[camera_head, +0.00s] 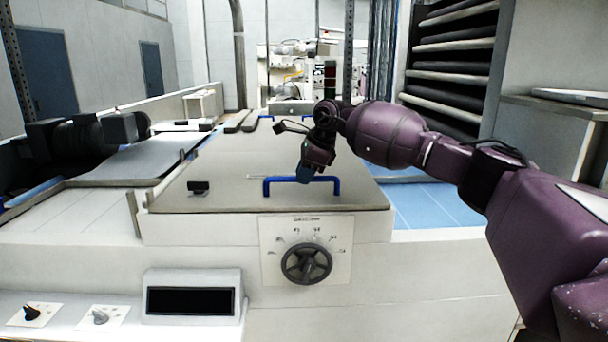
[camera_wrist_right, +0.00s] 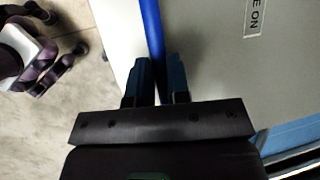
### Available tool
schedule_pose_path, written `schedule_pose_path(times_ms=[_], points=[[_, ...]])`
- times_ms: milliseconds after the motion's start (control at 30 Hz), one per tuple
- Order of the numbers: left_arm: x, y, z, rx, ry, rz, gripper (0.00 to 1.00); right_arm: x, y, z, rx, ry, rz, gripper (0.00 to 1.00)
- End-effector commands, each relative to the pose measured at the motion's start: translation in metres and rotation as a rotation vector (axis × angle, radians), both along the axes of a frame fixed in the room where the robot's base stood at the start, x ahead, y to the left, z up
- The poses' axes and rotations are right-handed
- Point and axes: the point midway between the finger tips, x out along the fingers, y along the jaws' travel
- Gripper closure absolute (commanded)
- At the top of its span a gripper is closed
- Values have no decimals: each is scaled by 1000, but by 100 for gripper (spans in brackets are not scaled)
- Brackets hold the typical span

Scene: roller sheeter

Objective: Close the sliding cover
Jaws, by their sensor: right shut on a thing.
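The sliding cover (camera_head: 232,165) is a flat grey panel on top of the white machine. A blue bar handle (camera_head: 326,179) stands near its front edge. My right gripper (camera_head: 305,176) reaches in from the right and is shut on this handle. In the right wrist view, the blue handle bar (camera_wrist_right: 152,35) runs between the two fingers of the right gripper (camera_wrist_right: 156,82), beside the grey cover (camera_wrist_right: 215,60) with a label. A blue surface (camera_head: 435,205) shows to the right of the cover. My left gripper is not in view.
A round dial (camera_head: 306,264) is on the machine's front, below the handle. A small black knob (camera_head: 198,187) is on the cover's left part. Dark rollers (camera_head: 455,45) are at the right back.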

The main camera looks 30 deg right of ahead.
Motion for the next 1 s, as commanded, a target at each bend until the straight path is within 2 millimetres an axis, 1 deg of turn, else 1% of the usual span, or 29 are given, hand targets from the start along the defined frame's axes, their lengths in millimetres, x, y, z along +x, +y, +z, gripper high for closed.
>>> schedule_pose_path(times_ms=[33, 167, 200, 333, 367, 600, 733, 867, 1000], points=[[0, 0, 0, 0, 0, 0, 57, -2, 2, -3, 3, 10, 4, 100], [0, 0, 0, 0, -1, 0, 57, -2, 3, -3, 3, 11, 6, 100], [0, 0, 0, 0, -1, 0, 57, -2, 3, -3, 4, 12, 6, 80], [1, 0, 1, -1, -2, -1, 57, -2, 3, -3, 3, 11, 5, 60], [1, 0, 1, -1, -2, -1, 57, -2, 2, -3, 2, 10, 5, 58], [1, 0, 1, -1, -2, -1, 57, -1, 2, -2, 3, 7, 3, 58], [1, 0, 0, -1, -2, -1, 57, -3, 0, 4, 2, 4, 2, 58], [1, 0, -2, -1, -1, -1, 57, -8, -5, 20, 2, 3, 2, 58], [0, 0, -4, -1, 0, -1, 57, -17, -12, 43, 2, 4, 2, 58]])
